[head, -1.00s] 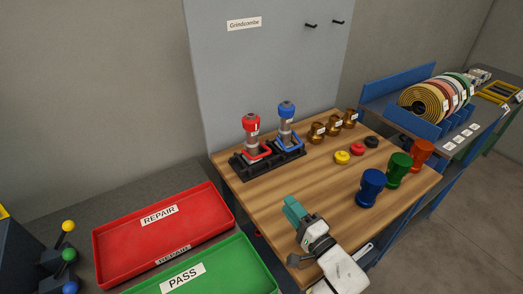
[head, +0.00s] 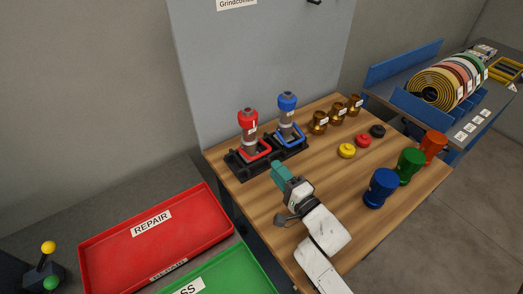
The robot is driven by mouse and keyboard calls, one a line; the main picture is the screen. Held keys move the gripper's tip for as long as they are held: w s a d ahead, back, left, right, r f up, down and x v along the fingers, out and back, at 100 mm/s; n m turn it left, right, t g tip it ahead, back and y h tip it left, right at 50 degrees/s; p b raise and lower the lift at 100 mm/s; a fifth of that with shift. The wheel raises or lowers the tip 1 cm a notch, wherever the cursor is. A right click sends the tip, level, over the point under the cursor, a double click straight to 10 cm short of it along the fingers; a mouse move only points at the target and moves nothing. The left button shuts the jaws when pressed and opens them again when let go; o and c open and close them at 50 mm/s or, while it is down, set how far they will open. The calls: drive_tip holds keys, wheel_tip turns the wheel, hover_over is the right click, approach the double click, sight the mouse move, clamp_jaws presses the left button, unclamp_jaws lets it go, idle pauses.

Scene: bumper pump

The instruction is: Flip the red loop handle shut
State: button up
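The red loop handle (head: 258,150) sticks out at the front foot of the red-topped pump (head: 248,124), which stands upright in a black base (head: 236,163) at the back left of the wooden table. Beside it on the right stands a blue-topped pump (head: 287,108) with its own blue loop (head: 291,135). My gripper (head: 279,172), with teal fingers, is in front of the base, a little below and to the right of the red loop in the picture, apart from it. The fingers overlap from this angle, so their gap is hidden.
Several brass cups (head: 339,111) stand at the back right. Yellow (head: 346,151), red (head: 363,140) and black discs lie before them. Blue (head: 380,188), green (head: 409,166) and orange cups stand at the right. A red REPAIR tray (head: 110,256) lies left of the table.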

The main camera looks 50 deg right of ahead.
sight(262, 153)
drive_tip(key=p+x, duration=0.1)
drive_tip(key=x, duration=0.7)
drive_tip(key=shift+w, duration=0.1)
drive_tip(key=shift+c, duration=0.3)
clamp_jaws()
